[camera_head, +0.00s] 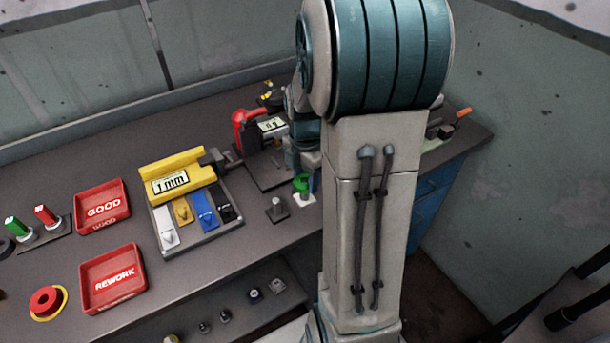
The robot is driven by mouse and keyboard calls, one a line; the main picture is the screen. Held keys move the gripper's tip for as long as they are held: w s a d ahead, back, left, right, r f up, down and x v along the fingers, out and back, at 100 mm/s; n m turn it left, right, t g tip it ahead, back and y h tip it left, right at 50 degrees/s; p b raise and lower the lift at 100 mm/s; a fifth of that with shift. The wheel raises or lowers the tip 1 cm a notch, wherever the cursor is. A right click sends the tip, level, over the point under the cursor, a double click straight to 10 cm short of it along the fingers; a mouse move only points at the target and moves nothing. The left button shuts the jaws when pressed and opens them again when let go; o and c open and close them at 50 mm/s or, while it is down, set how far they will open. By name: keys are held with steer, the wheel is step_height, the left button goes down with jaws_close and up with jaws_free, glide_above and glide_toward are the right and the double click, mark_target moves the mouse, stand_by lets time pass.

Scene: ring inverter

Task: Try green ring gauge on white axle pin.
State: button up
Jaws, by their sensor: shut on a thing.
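The green ring gauge (301,183) shows at the left side of my arm. It is directly above the white base (305,200) of the white axle pin; the pin itself is hidden by the ring. My gripper (311,176) is mostly hidden behind my arm, with a small dark and teal part showing beside the ring. It is shut on the green ring gauge. I cannot tell how far the ring sits down on the pin.
A grey pin on a dark base (277,208) stands just left. A red device with a display (243,124) is behind. A yellow "1 mm" block (160,163) with coloured tabs, a GOOD tray (123,187) and a REWORK tray (139,264) are further left. The front bench between has free room.

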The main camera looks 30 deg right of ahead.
steer(key=shift+r+p, duration=1.95)
steer(key=shift+r, duration=0.7)
